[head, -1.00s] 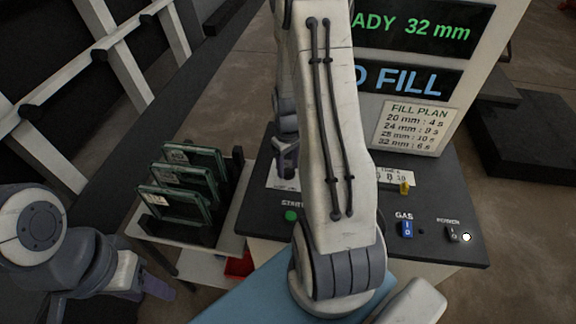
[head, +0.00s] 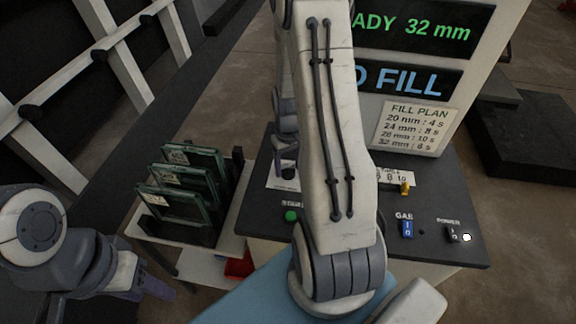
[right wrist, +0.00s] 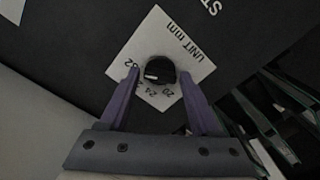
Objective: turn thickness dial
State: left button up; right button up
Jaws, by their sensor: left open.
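The thickness dial is a black round knob (right wrist: 159,69) with a white mark, set on a white plate marked "UNIT mm" (right wrist: 180,42) with numbers around the knob. The mark points toward the left side, near the 32. My right gripper (right wrist: 160,75) is open, with one purple finger on each side of the knob and gaps visible. In the head view the right gripper (head: 286,158) is over the plate (head: 283,180), and my arm hides part of the panel. My left gripper (head: 150,288) is at the lower left, away from the panel and open.
The panel also has a green start button (head: 291,215), a yellow knob (head: 405,188), a blue gas switch (head: 407,229) and a power switch (head: 459,235). A display (head: 425,30) reads "32 mm". A rack of framed panes (head: 180,190) stands at the left.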

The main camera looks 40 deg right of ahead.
aim_at(288, 169)
jog(key=shift+o, duration=0.4)
notch_tip(288, 169, up, 10)
jog(key=b, duration=0.1)
jog(key=shift+r+b, duration=0.25)
jog(key=shift+b, duration=0.05)
dwell(0.4)
